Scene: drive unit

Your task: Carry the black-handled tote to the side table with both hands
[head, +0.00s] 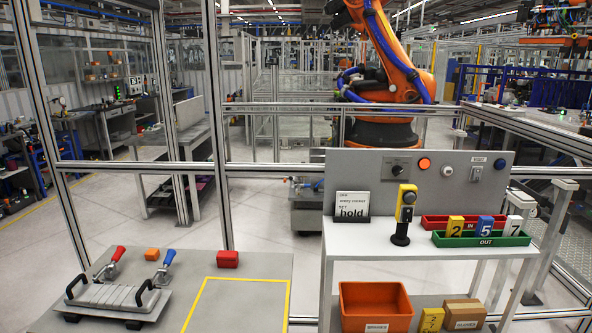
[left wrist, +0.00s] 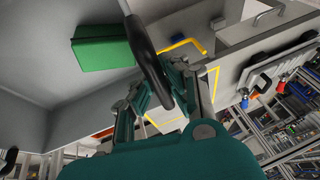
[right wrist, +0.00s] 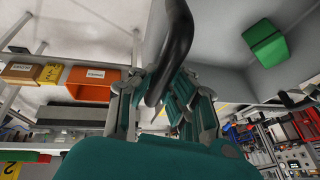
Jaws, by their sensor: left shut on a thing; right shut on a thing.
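The tote is a grey, straight-walled container with black handles. Its grey wall (left wrist: 50,65) fills much of the left wrist view and also shows in the right wrist view (right wrist: 205,35). A green block (left wrist: 105,48) is inside it and shows in the right wrist view (right wrist: 265,43). My left gripper (left wrist: 160,80) is shut on one curved black handle (left wrist: 146,50). My right gripper (right wrist: 158,82) is shut on the other black handle (right wrist: 172,50). The tote's underside is hidden. Neither gripper nor the tote shows in the head view.
A grey table (head: 265,265) with a yellow outline holds a finned plate with black handles (head: 115,297), clamps and a red box (head: 228,259). To its right, a white shelf table (head: 345,243) holds a sign, a pendant, trays and an orange bin (head: 375,305). Frame posts and a rail stand behind.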

